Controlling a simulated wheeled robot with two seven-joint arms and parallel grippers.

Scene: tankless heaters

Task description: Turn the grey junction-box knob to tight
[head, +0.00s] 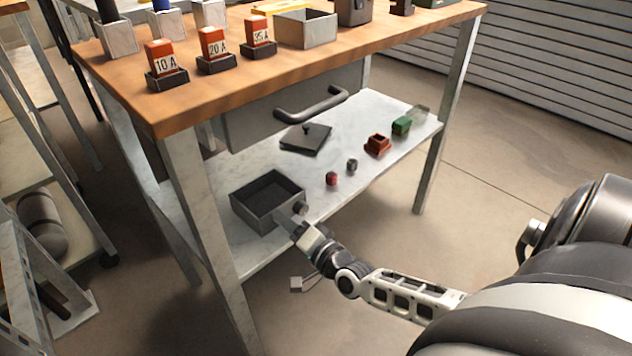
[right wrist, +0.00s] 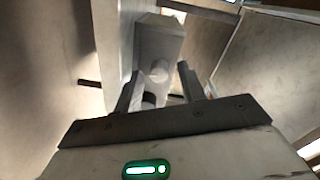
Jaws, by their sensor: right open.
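My right gripper (head: 293,218) reaches in from the right to the front of the lower shelf, by the right corner of an open grey box. In the right wrist view its two fingers (right wrist: 160,84) are apart, with nothing clasped between them. Just beyond and between the fingertips is a pale grey block (right wrist: 160,40) with a small round grey knob (right wrist: 158,70) facing me. In the head view a small dark round piece (head: 300,207) shows beside the fingers. I cannot tell whether it is the same knob, and no tight mark is readable. My left gripper is not in view.
The open box (head: 240,206) stands on the marble shelf (head: 235,252). A dark lid (head: 306,138), a red knob (head: 332,179), a dark knob (head: 351,164), and red (head: 377,145) and green (head: 401,126) pieces lie behind. The wooden worktop (head: 130,105) and drawer handle (head: 310,104) overhang the shelf.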

